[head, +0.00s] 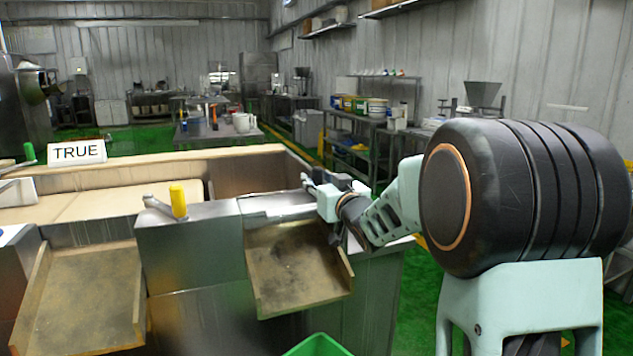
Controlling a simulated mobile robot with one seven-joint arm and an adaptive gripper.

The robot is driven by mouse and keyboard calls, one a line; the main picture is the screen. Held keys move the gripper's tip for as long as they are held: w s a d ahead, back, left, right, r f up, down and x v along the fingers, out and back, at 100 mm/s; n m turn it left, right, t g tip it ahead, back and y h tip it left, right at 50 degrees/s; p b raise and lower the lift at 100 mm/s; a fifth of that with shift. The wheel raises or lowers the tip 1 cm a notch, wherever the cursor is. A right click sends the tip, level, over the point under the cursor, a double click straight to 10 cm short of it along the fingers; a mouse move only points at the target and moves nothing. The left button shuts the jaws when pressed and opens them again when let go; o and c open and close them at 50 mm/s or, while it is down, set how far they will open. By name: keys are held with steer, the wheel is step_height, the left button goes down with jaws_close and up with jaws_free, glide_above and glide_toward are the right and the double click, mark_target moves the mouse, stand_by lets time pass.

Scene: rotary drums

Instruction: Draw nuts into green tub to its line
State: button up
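A green tub (318,346) shows only as a corner of its rim at the bottom edge, below the right-hand chute (290,272). Its inside and its line are out of view. No nuts can be made out; the right chute looks bare and brown with dark smudges. My gripper (308,184) is at the top of the steel housing above the right chute, pointing left. Its fingertips are small and partly hidden, so I cannot tell whether they are open or hold anything.
A left chute (85,300) slopes down at the lower left. A crank with a yellow handle (178,202) stands between the chutes; a green-handled one (29,152) is at far left. Work tables stand far behind.

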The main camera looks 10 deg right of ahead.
steer(key=shift+w+a, duration=0.1)
steer(key=shift+w, duration=0.2)
jaws_close()
